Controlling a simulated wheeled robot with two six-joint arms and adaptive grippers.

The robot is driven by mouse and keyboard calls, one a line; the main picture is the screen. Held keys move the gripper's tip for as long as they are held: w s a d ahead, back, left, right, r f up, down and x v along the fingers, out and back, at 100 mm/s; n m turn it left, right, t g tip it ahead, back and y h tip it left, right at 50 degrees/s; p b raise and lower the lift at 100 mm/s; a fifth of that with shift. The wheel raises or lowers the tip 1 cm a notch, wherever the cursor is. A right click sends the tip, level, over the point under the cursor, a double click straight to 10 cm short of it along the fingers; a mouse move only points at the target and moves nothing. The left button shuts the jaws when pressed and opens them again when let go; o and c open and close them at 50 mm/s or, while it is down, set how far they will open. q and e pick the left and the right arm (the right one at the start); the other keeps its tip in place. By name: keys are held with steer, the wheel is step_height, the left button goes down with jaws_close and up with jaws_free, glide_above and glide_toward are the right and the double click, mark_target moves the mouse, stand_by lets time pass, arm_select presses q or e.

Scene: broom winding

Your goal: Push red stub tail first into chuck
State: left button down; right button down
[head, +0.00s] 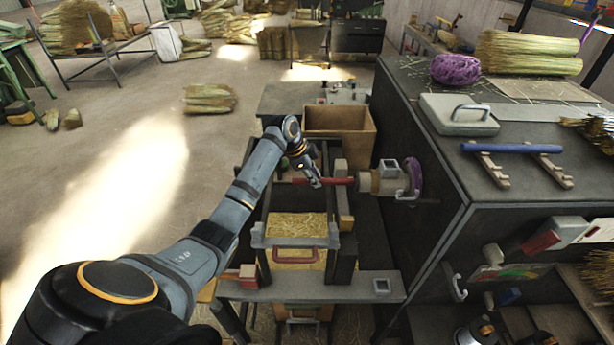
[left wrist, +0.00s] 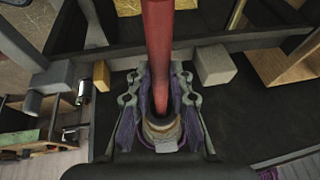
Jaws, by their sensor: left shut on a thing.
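The red stub (head: 337,181) lies about level in the head view, and its right end meets the tan mouth of the chuck (head: 367,182). A grey bracket and a purple ring sit at the chuck's right side. My left gripper (head: 316,181) is shut on the stub, left of the chuck. In the left wrist view the red stub (left wrist: 158,40) runs down between the grey fingers (left wrist: 159,85) to the tan collar of the chuck (left wrist: 162,130). I cannot tell how deep its end sits. My right gripper is not in view.
An open brown box (head: 340,122) stands behind the chuck. A dark bench (head: 440,165) with a blue rod (head: 511,148) on wooden rests is at the right. Frame posts and a straw-filled bin (head: 297,227) lie below my left arm. Open floor is at the left.

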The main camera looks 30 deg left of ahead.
arm_select(q)
steer(key=shift+w+d, duration=0.3)
steer(key=shift+d, duration=0.2)
steer(key=shift+w+d, duration=0.3)
steer(key=shift+d, duration=0.2)
steer(key=c, duration=1.1)
jaws_free()
steer(key=shift+r, duration=0.1)
steer(key=v, duration=1.1)
steer(key=shift+s+a+r, duration=0.15)
steer(key=shift+s+r, duration=0.05)
steer(key=shift+r, duration=0.1)
